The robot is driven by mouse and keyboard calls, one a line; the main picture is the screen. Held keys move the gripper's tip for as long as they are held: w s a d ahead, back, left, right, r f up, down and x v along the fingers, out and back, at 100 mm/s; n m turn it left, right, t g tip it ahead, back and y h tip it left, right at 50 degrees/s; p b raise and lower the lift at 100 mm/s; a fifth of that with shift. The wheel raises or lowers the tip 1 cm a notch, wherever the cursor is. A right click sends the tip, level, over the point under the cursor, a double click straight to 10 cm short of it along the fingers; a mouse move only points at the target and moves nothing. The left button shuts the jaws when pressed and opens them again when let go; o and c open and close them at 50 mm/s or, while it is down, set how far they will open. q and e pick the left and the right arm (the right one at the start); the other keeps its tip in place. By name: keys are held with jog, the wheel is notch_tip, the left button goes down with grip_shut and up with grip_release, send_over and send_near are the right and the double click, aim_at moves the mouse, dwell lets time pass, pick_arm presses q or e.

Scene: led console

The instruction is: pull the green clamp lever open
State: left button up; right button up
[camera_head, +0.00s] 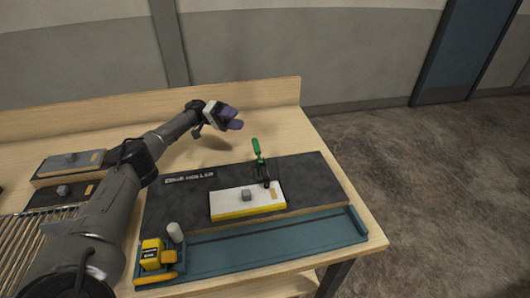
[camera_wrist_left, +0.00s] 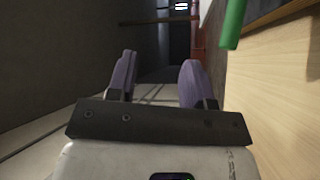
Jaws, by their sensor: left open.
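The green clamp lever (camera_head: 257,149) stands up at the back edge of the dark console panel, above a dark clamp body (camera_head: 265,175). The clamp sits at the back right of a white and yellow block (camera_head: 226,203). In the left wrist view the green lever (camera_wrist_left: 233,22) shows at the upper right, outside the fingers. My left gripper (camera_head: 233,119) has purple fingers and is behind and left of the lever, apart from it. In the left wrist view its fingers (camera_wrist_left: 158,82) are open with nothing between them. My right gripper is not in view.
A dark panel (camera_head: 310,186) lies on the wooden table. A blue tray (camera_head: 300,236) runs along the front, with a yellow object (camera_head: 152,254) and a white cylinder (camera_head: 175,232) at its left end. A raised wooden edge (camera_head: 270,92) bounds the back. Bare table lies right of my left gripper.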

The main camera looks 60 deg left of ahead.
pick_arm(q)
jog(key=f, duration=0.1)
jog(key=b, duration=0.4)
send_near(256, 141)
jog(key=shift+w+d+f, duration=0.25)
jog(key=shift+d, duration=0.35)
jog(key=shift+w+d+f, duration=0.2)
jog(key=shift+d+f, duration=0.05)
jog(key=shift+d, duration=0.3)
jog(key=p+x, duration=0.1)
jog(key=x, duration=0.4)
jog(key=shift+w+d+r, duration=0.1)
jog(key=shift+d+r, duration=0.05)
jog(key=shift+d, duration=0.15)
jog(key=shift+x, duration=0.95)
jog(key=shift+c, duration=0.4)
jog(key=c, duration=0.4)
grip_shut()
jog(key=shift+r, duration=0.1)
